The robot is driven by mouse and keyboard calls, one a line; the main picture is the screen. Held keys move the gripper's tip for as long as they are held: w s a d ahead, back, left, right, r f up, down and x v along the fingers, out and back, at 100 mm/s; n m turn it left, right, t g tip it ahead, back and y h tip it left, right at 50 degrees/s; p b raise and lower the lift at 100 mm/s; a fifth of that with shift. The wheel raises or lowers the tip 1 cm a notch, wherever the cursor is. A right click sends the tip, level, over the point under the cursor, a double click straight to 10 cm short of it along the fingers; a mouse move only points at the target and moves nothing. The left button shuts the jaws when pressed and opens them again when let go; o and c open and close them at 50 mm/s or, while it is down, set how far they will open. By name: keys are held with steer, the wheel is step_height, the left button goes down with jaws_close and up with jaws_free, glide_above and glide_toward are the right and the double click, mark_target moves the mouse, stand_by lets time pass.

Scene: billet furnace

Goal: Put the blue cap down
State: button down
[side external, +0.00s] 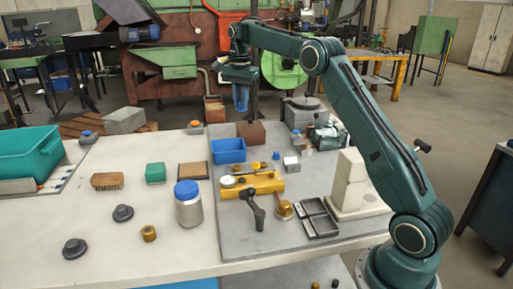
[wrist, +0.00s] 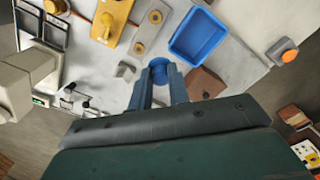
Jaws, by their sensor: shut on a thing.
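My gripper (side external: 241,98) is high above the back of the bench in the side view, pointing down with its blue fingers. In the wrist view my gripper (wrist: 160,78) has its fingertips shut on the round blue cap (wrist: 158,63). The cap is too small to make out between the fingers in the side view. The gripper is behind the blue bin (side external: 229,150) and well above the bench surface.
A small blue piece (side external: 276,156) stands on the grey mat near a metal cube (side external: 291,164) and a yellow fixture (side external: 252,184). A brown block (side external: 251,133) is behind the bin. The mat's front is partly clear.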

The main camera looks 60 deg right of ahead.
glide_above(258, 159)
step_height(258, 159, down, 2)
step_height(258, 159, down, 14)
steer(key=shift+w+d+f, duration=0.1)
steer(key=shift+w+f, duration=0.05)
stand_by(0.6)
steer(key=shift+f, duration=0.1)
steer(key=shift+f, duration=2.75)
steer(key=shift+f, duration=0.15)
steer(key=c, duration=1.3)
jaws_free()
